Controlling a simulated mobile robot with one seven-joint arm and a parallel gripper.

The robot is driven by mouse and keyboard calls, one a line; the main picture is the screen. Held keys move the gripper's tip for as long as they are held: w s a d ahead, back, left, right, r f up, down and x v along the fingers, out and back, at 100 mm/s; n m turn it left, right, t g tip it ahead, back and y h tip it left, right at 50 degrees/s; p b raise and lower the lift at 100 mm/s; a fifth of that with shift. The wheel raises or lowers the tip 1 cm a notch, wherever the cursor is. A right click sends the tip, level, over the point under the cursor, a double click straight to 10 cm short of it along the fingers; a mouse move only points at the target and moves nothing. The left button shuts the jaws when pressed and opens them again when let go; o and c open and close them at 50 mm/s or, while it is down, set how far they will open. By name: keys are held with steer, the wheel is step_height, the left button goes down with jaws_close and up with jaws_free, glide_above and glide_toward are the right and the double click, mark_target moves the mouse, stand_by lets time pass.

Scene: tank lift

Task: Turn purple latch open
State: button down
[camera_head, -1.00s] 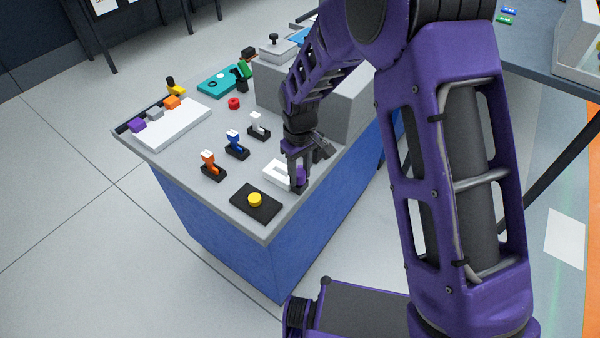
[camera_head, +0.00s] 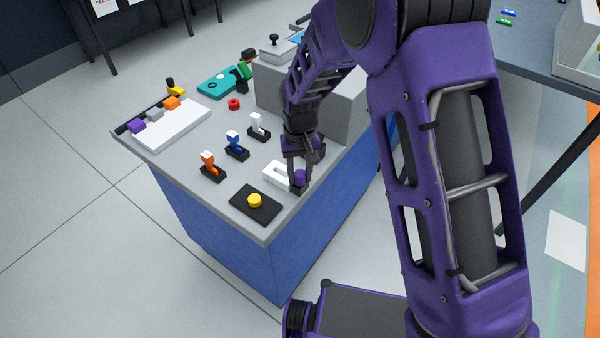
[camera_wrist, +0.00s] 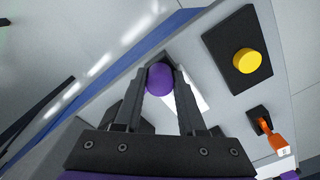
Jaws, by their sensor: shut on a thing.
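The purple latch (camera_head: 300,177) stands near the right edge of the grey bench top, beside a white bracket. In the wrist view its rounded purple knob (camera_wrist: 160,79) sits between the fingertips. My gripper (camera_head: 303,178) points down at the latch, and its fingers (camera_wrist: 161,88) are closed on the knob from both sides. The lower part of the latch is mostly hidden by the fingers, so I cannot tell its exact turn angle.
A white bracket (camera_head: 275,173) lies just left of the latch. A yellow button on a black plate (camera_head: 270,210) is at the front corner. Orange (camera_head: 209,161), blue (camera_head: 235,140) and white (camera_head: 255,120) switches stand farther left. A grey raised block (camera_head: 340,108) is behind.

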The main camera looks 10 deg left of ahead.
mark_target(300, 172)
steer(key=shift+w+a+r+m, duration=0.1)
steer(key=shift+w+a+m, duration=0.05)
steer(key=shift+m, duration=0.15)
stand_by(0.8)
steer(key=c, duration=0.7)
jaws_free()
steer(key=shift+o, duration=1)
step_height(300, 172, up, 17)
steer(key=p, duration=0.1)
steer(key=shift+r+p, duration=0.15)
steer(key=shift+p, duration=0.2)
